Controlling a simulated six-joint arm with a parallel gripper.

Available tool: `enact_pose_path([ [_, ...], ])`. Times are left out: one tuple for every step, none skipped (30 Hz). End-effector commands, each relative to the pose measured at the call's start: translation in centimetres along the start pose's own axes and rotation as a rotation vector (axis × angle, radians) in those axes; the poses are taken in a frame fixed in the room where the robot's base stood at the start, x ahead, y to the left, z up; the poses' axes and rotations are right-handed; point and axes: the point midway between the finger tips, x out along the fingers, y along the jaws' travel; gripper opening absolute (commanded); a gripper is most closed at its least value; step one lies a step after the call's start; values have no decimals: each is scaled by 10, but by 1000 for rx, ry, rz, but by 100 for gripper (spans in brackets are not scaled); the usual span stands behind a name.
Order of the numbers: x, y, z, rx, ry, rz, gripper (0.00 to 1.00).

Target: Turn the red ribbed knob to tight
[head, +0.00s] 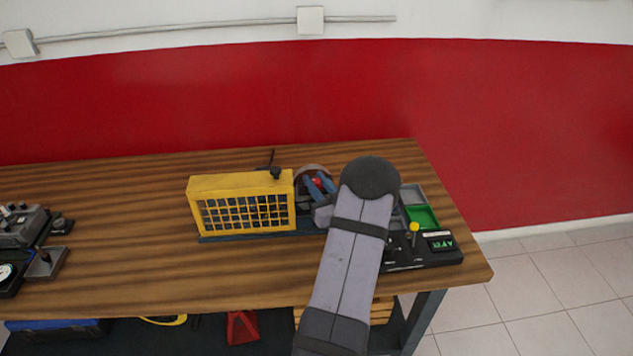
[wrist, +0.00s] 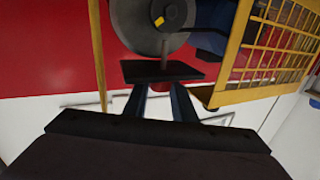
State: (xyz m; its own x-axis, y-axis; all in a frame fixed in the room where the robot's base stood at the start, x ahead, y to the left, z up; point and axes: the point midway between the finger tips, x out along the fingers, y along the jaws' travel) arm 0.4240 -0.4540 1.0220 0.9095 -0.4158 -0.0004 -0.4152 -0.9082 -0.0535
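The red ribbed knob (head: 317,182) shows as a small red spot in the head view, just right of the yellow guarded unit. My gripper (head: 319,184) is there, with one blue finger on each side of the knob. Whether the fingers touch it is too small to tell. In the wrist view my gripper's two fingers (wrist: 160,100) reach up behind a black plate (wrist: 163,72), which hides their tips.
A yellow unit with a mesh front (head: 243,205) stands left of my gripper. A grey disc with a yellow mark (wrist: 150,22) is beyond the plate. A green tray (head: 422,217) and a black panel with a yellow-topped lever (head: 440,245) are at right. The table's left middle is clear.

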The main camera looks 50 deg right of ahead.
Motion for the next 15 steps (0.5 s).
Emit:
enact_pose_path([
  [0,0,0,0,0,0,1],
  [0,0,0,0,0,0,2],
  [0,0,0,0,0,0,2],
  [0,0,0,0,0,1,2],
  [0,0,0,0,0,2,2],
  [0,-1,0,0,1,5,2],
  [0,-1,0,0,1,9,2],
  [0,-1,0,0,1,14,2],
  [0,-1,0,0,2,21,2],
  [0,-2,0,0,2,28,2],
  [0,-2,0,0,2,37,2],
  [0,-2,1,1,3,49,2],
  [0,-2,1,2,4,62,2],
  [0,-2,1,1,4,75,2],
  [1,-2,1,0,6,94,2],
])
